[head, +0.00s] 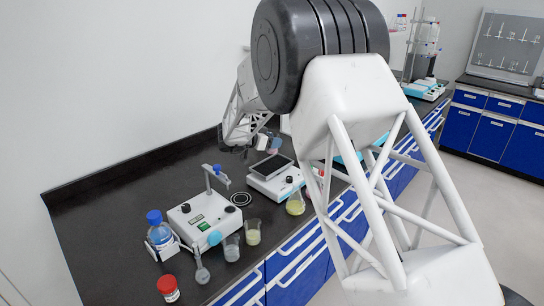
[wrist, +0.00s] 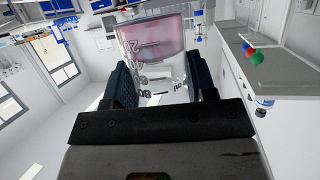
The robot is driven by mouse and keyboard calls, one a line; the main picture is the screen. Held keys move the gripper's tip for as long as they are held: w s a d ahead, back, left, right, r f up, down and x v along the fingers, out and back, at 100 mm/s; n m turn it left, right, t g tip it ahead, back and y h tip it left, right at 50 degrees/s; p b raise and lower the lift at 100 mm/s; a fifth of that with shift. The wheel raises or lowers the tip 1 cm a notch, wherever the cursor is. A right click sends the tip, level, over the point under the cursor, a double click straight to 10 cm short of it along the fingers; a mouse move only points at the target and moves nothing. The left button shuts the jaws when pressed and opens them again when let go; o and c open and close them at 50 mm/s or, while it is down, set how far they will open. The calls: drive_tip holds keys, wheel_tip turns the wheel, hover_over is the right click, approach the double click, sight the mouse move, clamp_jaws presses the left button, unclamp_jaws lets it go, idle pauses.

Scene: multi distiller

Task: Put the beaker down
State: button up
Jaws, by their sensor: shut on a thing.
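A clear glass beaker (wrist: 158,66) with dark volume marks and pink liquid fills the upper middle of the wrist view. My gripper (wrist: 162,88) is shut on it, with one dark blue finger pad on each side of the glass. The pink liquid lies at the end away from the wrist camera. In the head view my gripper (head: 243,143) is over the back part of the black bench (head: 110,205), partly hidden by my arm. Whether the beaker touches the bench cannot be seen.
A white balance-like device (head: 272,188) stands in front of my gripper. A white stirrer with a stand (head: 202,220), a blue-capped bottle (head: 159,231), a yellow-liquid beaker (head: 295,205), other glassware and a red-capped jar (head: 168,288) stand nearer. The bench's left back is clear.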

sight(272, 153)
drive_tip(key=shift+f, duration=1.15)
drive_tip(key=shift+f, duration=1.9)
drive_tip(key=shift+f, duration=0.15)
drive_tip(key=o, duration=0.9)
drive_tip(key=shift+o, duration=0.2)
drive_tip(key=shift+r, duration=0.2)
drive_tip(key=shift+v, duration=2)
